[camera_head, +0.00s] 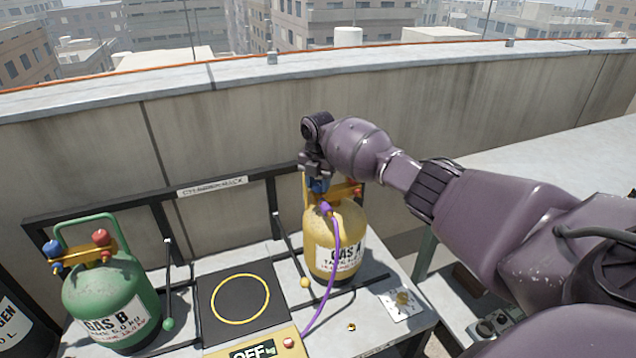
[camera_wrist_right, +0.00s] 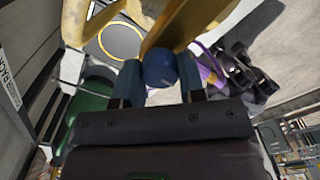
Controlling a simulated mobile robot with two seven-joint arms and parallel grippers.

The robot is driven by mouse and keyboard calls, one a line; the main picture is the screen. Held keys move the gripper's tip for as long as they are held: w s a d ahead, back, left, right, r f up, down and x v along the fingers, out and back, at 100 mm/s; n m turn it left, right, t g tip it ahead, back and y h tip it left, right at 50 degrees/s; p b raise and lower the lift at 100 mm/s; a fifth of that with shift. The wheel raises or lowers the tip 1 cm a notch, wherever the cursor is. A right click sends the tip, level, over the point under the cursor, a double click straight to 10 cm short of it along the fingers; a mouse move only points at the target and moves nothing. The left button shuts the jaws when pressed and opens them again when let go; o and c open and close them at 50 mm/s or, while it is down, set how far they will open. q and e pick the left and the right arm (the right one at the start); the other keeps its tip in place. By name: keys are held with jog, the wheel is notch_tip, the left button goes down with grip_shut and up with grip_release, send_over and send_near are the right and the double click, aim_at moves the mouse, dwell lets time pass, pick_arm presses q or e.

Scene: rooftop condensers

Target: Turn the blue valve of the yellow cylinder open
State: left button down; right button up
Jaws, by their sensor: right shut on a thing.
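The yellow cylinder (camera_head: 334,246), labelled GAS A, stands upright on the right part of the rack table. Its blue valve (camera_head: 318,186) is at the top left of the cylinder, partly hidden by my gripper. In the right wrist view the blue valve (camera_wrist_right: 160,68) is a round knob between the fingertips. My right gripper (camera_head: 315,174) reaches down over the valve and is shut on it; the fingers show on both sides of the knob in the wrist view. A purple hose (camera_head: 334,270) runs from the cylinder's fitting down to the table. My left gripper is not in view.
A green cylinder (camera_head: 112,298) labelled GAS B, with blue and red valves, stands at the left. Between the cylinders is a black scale (camera_head: 212,310) with a yellow ring and an OFF display. A parapet wall (camera_head: 420,110) runs behind the rack.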

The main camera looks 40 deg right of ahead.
aim_at(318, 183)
jog(key=o, duration=0.9)
jog(key=shift+o, duration=0.2)
notch_tip(318, 183, up, 11)
jog(key=p, duration=0.1)
jog(key=shift+f, duration=0.1)
dwell(0.5)
